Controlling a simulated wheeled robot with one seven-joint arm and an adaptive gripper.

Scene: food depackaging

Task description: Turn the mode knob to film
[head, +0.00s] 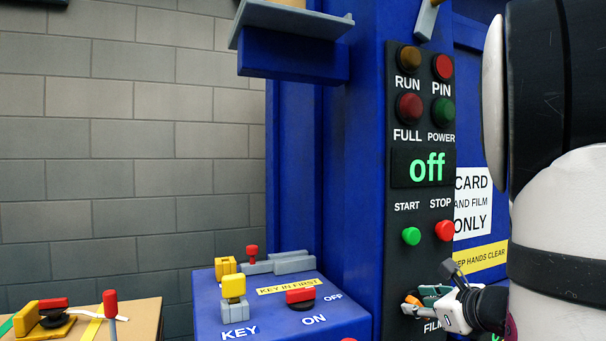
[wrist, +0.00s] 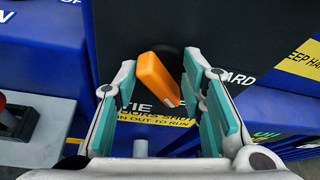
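The mode knob is an orange bar (wrist: 156,76) on the black panel in the wrist view. It is tilted, with its white-marked end toward the lower right. Only a small orange bit of it shows in the head view, beside my gripper (head: 428,299). My gripper (wrist: 163,64) is open, with one teal-padded finger on each side of the knob. A gap shows on the left; the right finger is close, and I cannot tell whether it touches. The FILM label (head: 432,326) sits below my gripper in the head view. A "CARD" label (wrist: 242,77) is partly hidden by the right finger.
Above on the panel are the green START button (head: 411,236), the red STOP button (head: 444,231) and a display reading "off" (head: 427,167). A blue key box (head: 260,318) stands left of the panel. A cardboard-coloured box (head: 140,320) is at the lower left.

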